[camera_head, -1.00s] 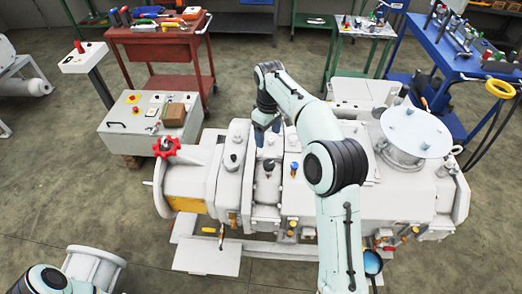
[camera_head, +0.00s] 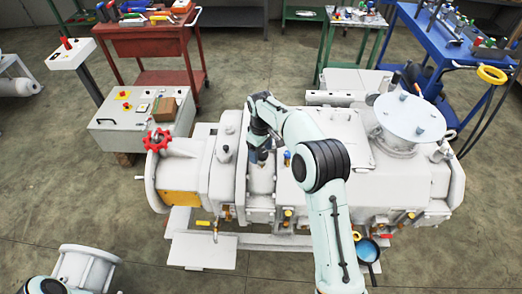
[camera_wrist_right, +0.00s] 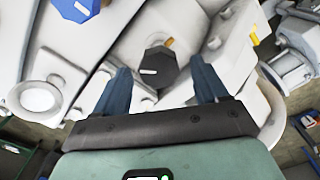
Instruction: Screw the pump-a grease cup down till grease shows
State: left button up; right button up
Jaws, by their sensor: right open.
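A black knurled cap with a white mark (camera_wrist_right: 156,70), apparently a grease cup, stands on the white pump machine (camera_head: 392,190). In the right wrist view it sits between and ahead of the two blue fingers of my right gripper (camera_wrist_right: 160,78), which are apart with visible gaps either side. I cannot read which cup is pump-a. My left gripper is out of view.
A red handwheel (camera_head: 158,140) is at the machine's left end. A grey control box (camera_head: 140,118) stands behind it. A red tool cart (camera_head: 152,42) and a blue bench (camera_head: 450,45) stand farther back.

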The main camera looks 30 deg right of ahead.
jog(key=c, duration=1.1)
jog(key=shift+o, duration=0.2)
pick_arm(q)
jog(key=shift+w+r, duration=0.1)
pick_arm(e)
jog(key=shift+r+m+p, duration=0.15)
jog(key=shift+m+p, duration=0.4)
jog(key=shift+m, duration=0.75)
jog(key=m, duration=0.2)
jog(key=shift+d+m+p, duration=0.1)
jog(key=shift+m+p, duration=0.3)
jog(key=m, duration=0.3)
jog(key=shift+p, duration=0.4)
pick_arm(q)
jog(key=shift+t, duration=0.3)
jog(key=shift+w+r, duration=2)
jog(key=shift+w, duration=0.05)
pick_arm(e)
jog(key=shift+d+m, duration=0.15)
jog(key=shift+m, duration=1.55)
